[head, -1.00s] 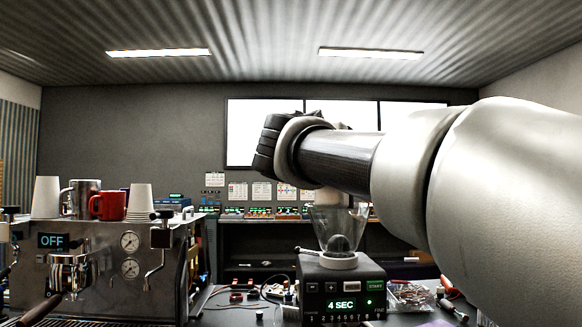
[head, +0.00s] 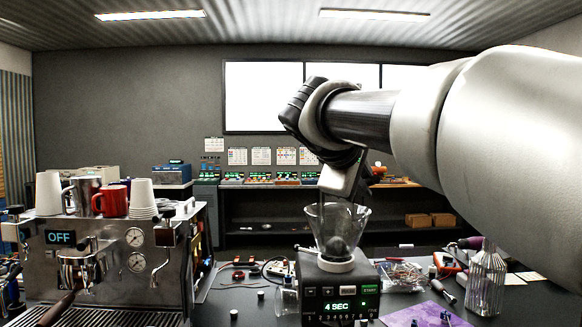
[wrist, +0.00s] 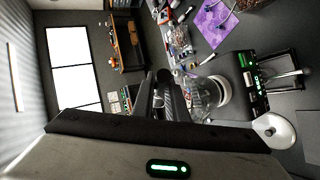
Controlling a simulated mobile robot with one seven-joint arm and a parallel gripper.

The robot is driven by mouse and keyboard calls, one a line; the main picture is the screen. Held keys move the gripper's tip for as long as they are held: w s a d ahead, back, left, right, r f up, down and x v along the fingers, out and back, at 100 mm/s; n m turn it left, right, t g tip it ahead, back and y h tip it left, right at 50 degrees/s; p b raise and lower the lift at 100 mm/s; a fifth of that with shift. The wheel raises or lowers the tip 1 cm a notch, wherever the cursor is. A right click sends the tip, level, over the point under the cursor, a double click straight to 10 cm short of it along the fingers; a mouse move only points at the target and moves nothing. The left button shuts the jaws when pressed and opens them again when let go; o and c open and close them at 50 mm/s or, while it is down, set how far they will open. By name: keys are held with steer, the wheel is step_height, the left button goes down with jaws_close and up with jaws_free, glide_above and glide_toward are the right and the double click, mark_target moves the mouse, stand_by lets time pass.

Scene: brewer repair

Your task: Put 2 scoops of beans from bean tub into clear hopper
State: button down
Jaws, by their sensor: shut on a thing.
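The clear hopper (head: 352,226) is a see-through funnel on top of the dark grinder (head: 312,272), whose display reads 4 SEC. A dark rounded shape shows inside the hopper. My gripper (head: 328,198) points down at the hopper's rim, its tips at or just behind the rim. In the wrist view the fingers (wrist: 165,92) are close together beside the hopper (wrist: 205,95). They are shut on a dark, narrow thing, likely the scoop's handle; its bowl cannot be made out.
An espresso machine (head: 110,265) with cups on top stands at the left. Shelves and screens stand behind.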

steer(key=shift+w+d+r+m+g+y+p, duration=0.35)
steer(key=shift+r+g+y+p, duration=0.6)
steer(key=shift+p, duration=1.7)
steer(key=shift+w+d+r+m+g+y+p, duration=0.15)
steer(key=shift+d+r+m+g+y+p, duration=0.45)
steer(key=shift+y+p, duration=1.45)
steer(key=shift+w+d+r+m+g+y+p, duration=0.2)
steer(key=shift+d+r+g+y+p, duration=0.5)
steer(key=shift+p, duration=2.6)
steer(key=shift+a+f+g, duration=0.25)
steer(key=shift+a, duration=0.1)
